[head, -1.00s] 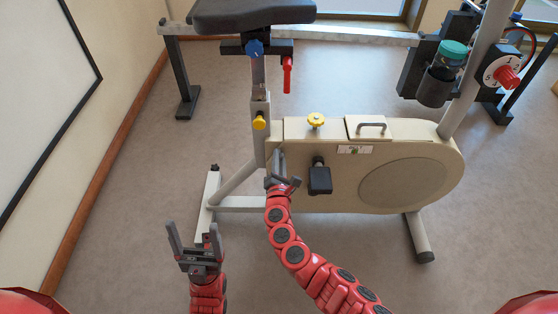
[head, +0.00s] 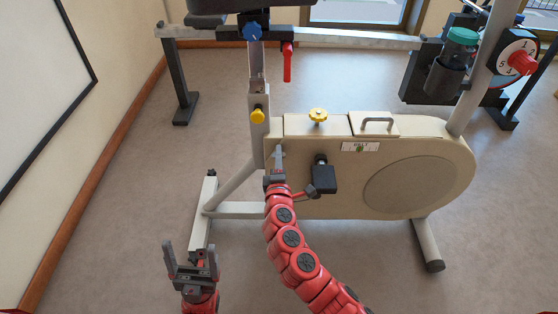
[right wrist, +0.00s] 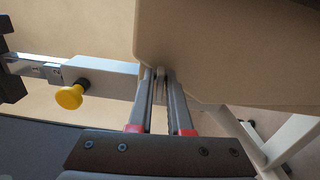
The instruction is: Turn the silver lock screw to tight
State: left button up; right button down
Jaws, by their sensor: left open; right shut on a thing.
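My right gripper (head: 278,151) is upright against the front left edge of the bike's beige housing (head: 300,155). In the right wrist view its fingers (right wrist: 160,74) are close together on a small grey-silver piece (right wrist: 160,72) beside the housing edge. This piece appears to be the silver lock screw; the fingers hide most of it, and its turn position cannot be told. My left gripper (head: 190,248) is open and empty, low at the left above the floor.
A black pedal (head: 323,178) is just right of my right gripper. A red lever (head: 287,62) hangs under the seat. The floor at left is clear.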

jog(key=shift+m, duration=0.5)
jog(key=c, duration=1)
grip_release()
jog(key=shift+o, duration=0.2)
jog(key=s+p, duration=0.2)
jog(key=s, duration=1.5)
jog(key=shift+s, duration=0.25)
jog(key=shift+f, duration=0.1)
